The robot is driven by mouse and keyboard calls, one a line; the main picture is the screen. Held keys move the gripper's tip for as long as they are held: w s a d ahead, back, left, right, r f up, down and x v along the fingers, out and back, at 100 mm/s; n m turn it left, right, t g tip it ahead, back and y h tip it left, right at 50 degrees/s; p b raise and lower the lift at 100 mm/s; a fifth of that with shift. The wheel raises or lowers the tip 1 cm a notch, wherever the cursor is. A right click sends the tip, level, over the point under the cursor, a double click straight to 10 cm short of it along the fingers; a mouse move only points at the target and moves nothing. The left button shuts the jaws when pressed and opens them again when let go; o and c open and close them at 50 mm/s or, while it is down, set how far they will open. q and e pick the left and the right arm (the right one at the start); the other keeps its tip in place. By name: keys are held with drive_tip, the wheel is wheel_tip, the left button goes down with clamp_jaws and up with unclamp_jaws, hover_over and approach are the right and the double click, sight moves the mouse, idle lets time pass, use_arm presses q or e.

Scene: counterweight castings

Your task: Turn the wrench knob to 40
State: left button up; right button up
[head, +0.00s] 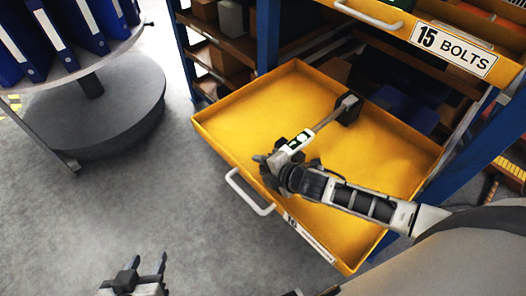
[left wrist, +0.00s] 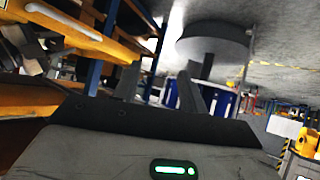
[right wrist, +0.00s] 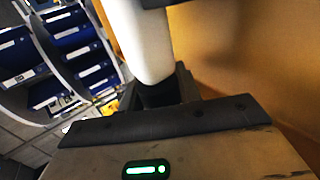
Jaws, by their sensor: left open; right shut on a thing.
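The wrench (head: 325,118) lies slanted in the open yellow drawer (head: 235,108), its far end at a black block (head: 347,110). A white part with a green marking (head: 298,141) sits on its nearer portion. My right gripper (head: 268,170) is at the near end of the wrench, beside the drawer's front wall, and hides the knob. In the right wrist view its jaws are closed on a white cylindrical part (right wrist: 140,40), seemingly of the wrench. No setting number is readable. My left gripper (head: 147,263) is open and empty over the floor, outside the drawer.
The drawer's white handle (head: 248,195) sticks out in front. Above is another drawer labelled 15 BOLTS (head: 453,48). A round grey stand (head: 90,110) with blue binders (head: 85,25) is at left. Grey floor between is clear.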

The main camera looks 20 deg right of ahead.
drive_tip(key=shift+g+p, duration=0.5)
drive_tip(key=shift+p, duration=0.45)
drive_tip(key=o, duration=1)
drive_tip(key=shift+c, duration=0.2)
drive_tip(key=p+v, duration=0.2)
drive_tip(key=v, duration=1.4)
drive_tip(key=shift+a, duration=0.15)
